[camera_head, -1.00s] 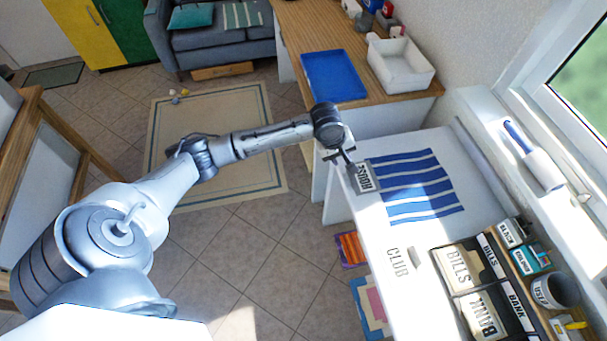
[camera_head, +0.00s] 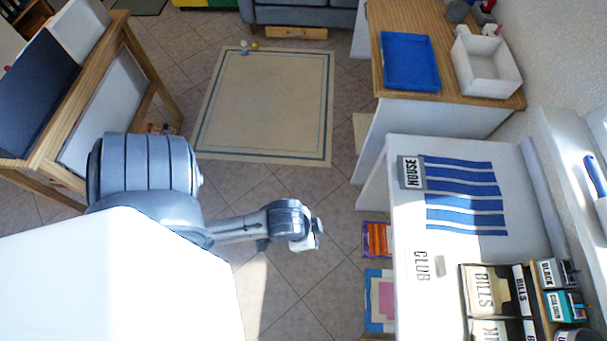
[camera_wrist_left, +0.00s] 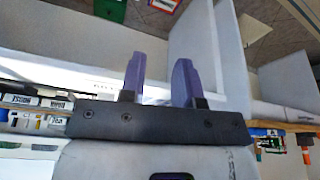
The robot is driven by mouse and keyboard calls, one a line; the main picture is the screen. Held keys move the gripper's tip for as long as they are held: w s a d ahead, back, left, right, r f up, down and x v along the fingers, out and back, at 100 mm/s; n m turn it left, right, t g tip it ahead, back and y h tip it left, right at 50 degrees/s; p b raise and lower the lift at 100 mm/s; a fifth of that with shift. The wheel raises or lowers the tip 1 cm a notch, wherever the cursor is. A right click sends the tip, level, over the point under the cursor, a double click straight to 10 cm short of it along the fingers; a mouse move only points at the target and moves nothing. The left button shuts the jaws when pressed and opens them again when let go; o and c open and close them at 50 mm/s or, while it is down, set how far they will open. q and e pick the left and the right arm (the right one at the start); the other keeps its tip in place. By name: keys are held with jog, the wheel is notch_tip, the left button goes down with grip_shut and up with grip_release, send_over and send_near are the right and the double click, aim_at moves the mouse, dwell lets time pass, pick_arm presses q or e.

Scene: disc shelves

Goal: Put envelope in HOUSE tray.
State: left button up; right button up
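A grey plate lettered HOUSE (camera_head: 411,172) lies at the left edge of a blue-and-white striped area (camera_head: 463,195) on the white surface. I cannot tell whether the striped area is a tray or a mat. No envelope can be made out for sure. My left gripper (camera_wrist_left: 160,75) shows two purple fingers apart with nothing between them in the left wrist view. In the head view the end of my left arm is over the floor, left of the white surface and apart from it, its fingers too small to read. My right gripper is not in view.
Black holders with folders marked BILLS (camera_head: 484,288) stand at the lower right, near the word CLUB (camera_head: 422,266). A blue tray (camera_head: 410,62) and a white bin (camera_head: 486,66) are on the wooden desk.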

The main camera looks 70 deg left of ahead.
pick_arm(q)
jog(key=shift+o, duration=1.4)
jog(key=shift+s+a+r, duration=0.2)
jog(key=shift+s+r, duration=0.05)
jog(key=shift+s, duration=0.4)
jog(key=o, duration=0.9)
jog(key=shift+w, duration=0.15)
